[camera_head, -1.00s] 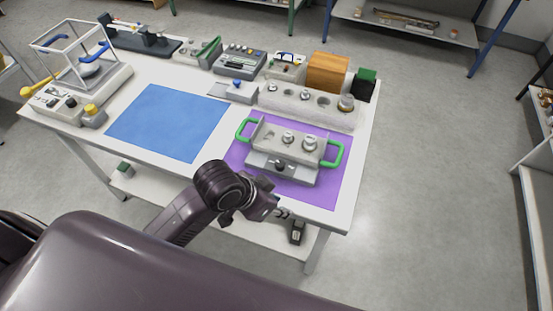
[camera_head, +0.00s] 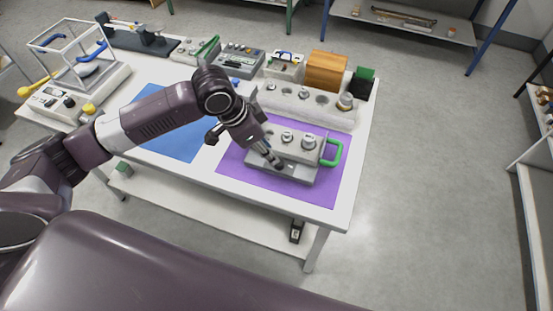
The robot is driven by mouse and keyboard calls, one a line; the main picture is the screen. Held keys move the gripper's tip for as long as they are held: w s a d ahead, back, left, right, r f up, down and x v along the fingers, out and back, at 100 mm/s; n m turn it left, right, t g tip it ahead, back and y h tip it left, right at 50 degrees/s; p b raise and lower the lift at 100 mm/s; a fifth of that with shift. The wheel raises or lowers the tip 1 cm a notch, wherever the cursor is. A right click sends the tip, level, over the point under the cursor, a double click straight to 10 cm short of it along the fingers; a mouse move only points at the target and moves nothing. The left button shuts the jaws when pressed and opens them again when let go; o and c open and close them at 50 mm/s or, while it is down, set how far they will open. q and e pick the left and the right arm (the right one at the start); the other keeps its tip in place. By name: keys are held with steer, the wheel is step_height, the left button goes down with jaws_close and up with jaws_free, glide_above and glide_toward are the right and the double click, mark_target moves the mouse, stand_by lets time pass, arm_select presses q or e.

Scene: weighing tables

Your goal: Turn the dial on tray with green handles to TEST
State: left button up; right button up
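The grey tray with green handles (camera_head: 299,175) sits on the purple mat (camera_head: 330,193) at the table's right front. Its right green handle (camera_head: 338,152) shows; its left handle is hidden behind my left arm. Metal weights (camera_head: 308,142) stand in the tray. My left gripper (camera_head: 278,164) points down at the tray's front face, where the dial sits. Its fingertips are at or very near the dial, and they hide the dial and its marking. I cannot tell whether they touch it or how far they are apart. My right gripper is not in view.
A blue mat (camera_head: 180,143) lies left of the purple one, partly under my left arm. A long weight block (camera_head: 300,108), an orange-brown box (camera_head: 326,71) and a dark green box (camera_head: 363,82) stand behind the tray. A glass-cased balance (camera_head: 90,80) stands at the left.

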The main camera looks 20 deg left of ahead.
mark_target(279, 164)
arm_select(q)
steer(key=x, duration=0.6)
steer(key=shift+w+d+f+p, duration=0.1)
steer(key=shift+d+f+p, duration=0.05)
steer(key=shift+f+p, duration=0.25)
jaws_close()
